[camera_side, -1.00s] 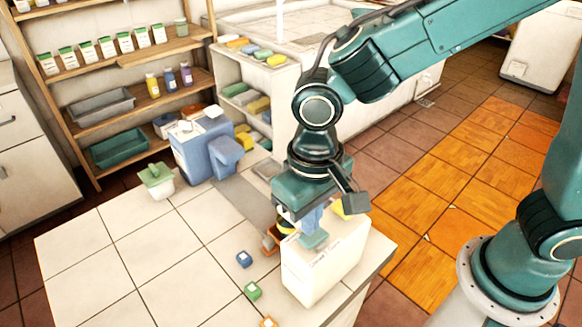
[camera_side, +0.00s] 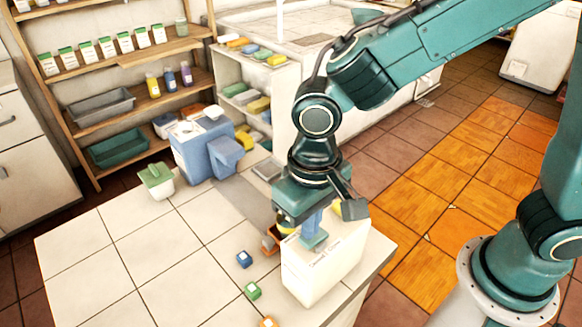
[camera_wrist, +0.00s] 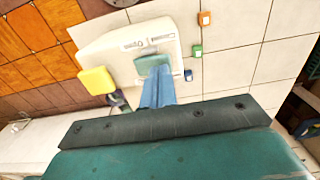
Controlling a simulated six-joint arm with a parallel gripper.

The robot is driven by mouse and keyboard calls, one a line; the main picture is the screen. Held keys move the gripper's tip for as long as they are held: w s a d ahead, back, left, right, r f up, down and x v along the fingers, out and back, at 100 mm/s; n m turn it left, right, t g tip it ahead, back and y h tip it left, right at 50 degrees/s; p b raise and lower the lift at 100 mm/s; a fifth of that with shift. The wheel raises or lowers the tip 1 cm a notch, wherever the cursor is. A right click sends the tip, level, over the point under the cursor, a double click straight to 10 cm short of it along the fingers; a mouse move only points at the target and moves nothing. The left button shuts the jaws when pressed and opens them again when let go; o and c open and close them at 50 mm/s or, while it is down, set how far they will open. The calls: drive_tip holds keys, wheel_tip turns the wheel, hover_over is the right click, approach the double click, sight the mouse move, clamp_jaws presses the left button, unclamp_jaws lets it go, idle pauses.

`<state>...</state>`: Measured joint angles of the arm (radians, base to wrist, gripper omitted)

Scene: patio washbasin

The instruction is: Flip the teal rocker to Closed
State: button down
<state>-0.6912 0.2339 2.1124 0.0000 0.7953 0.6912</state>
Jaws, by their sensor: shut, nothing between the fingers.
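A white box (camera_side: 325,270) stands at the front right of the tiled counter. A teal rocker (camera_wrist: 153,63) sits on its top face; it also shows in the side view (camera_side: 314,241). Small printed labels (camera_wrist: 147,43) lie beside the rocker, too small to read surely. My gripper (camera_wrist: 157,72) is shut, with its blue fingers pointing down at the rocker. In the side view the fingertips (camera_side: 312,234) are at the rocker and seem to touch it. The fingers hide part of the rocker, and I cannot tell its tilt.
A yellow block (camera_wrist: 97,80) is beside the box in the wrist view. Small blue (camera_side: 244,259), green (camera_side: 253,291) and orange (camera_side: 268,322) blocks lie left of the box. A blue container (camera_side: 200,145) and a green-lidded pot (camera_side: 157,180) stand farther back. The counter's left is clear.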

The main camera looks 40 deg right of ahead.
drive_tip(key=shift+f, duration=0.7)
idle(0.6)
drive_tip(key=shift+r, duration=3.6)
drive_tip(key=shift+d, duration=0.1)
drive_tip(key=s+d+r+t, duration=0.2)
drive_tip(key=s+d, duration=0.1)
drive_tip(key=d, duration=0.4)
drive_tip(key=s+d+r+t, duration=0.1)
drive_tip(key=s+d+r, duration=0.2)
drive_tip(key=d, duration=0.5)
drive_tip(key=s+d+r+t, duration=0.2)
drive_tip(key=s+d, duration=0.1)
drive_tip(key=d, duration=0.4)
drive_tip(key=shift+s+d+r+t, duration=0.25)
drive_tip(key=shift+s+d+t, duration=0.05)
drive_tip(key=shift+s, duration=0.05)
